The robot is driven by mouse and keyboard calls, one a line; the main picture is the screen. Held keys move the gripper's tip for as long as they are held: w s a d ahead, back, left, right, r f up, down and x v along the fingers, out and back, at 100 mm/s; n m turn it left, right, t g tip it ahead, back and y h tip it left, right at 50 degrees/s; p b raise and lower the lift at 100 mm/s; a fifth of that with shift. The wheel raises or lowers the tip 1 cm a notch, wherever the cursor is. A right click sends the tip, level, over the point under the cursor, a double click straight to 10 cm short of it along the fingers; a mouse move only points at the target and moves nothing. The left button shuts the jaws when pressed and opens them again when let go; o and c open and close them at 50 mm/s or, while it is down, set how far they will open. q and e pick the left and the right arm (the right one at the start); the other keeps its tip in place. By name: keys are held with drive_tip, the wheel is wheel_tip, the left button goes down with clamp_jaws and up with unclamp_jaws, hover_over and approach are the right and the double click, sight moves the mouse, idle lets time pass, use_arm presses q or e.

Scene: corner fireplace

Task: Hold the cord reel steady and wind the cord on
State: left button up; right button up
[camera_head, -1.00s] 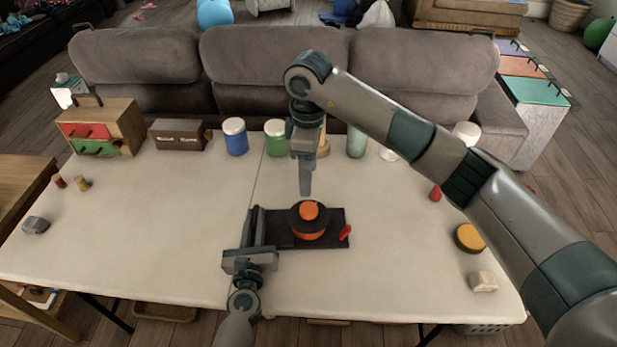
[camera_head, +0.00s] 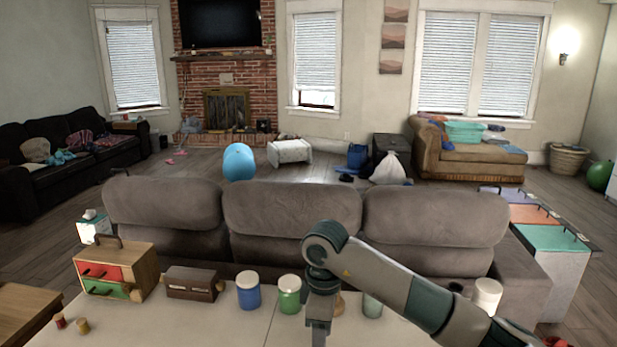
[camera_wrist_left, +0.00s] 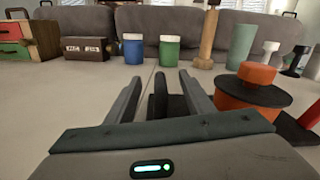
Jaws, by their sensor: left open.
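The cord reel (camera_wrist_left: 237,91) shows at the right in the left wrist view. It has an orange knob, a black disc and an orange drum, and stands on a dark base (camera_wrist_left: 285,126). A red piece (camera_wrist_left: 311,118) is at its right. My left gripper (camera_wrist_left: 160,78) is open, left of the drum, with a dark upright part (camera_wrist_left: 160,100) between its fingers; I cannot tell if they touch it. My right gripper (camera_head: 319,335) points down over the table in the head view, its tips cut off. The reel is outside the head view. I cannot make out the cord.
Along the table's back stand a drawer box (camera_head: 118,268), a dark brown box (camera_head: 193,284), a blue jar (camera_head: 249,292), a green jar (camera_head: 289,294) and a pale green cup (camera_head: 372,306). Two small spools (camera_head: 82,326) lie at the left. A grey sofa (camera_head: 290,222) stands behind the table.

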use_arm(q)
drive_tip(key=shift+o, duration=0.7)
drive_tip(key=shift+s, duration=0.1)
drive_tip(key=shift+s, duration=0.25)
drive_tip(key=s, duration=1.1)
drive_tip(key=shift+s+a, duration=0.15)
drive_tip(key=shift+a, duration=0.1)
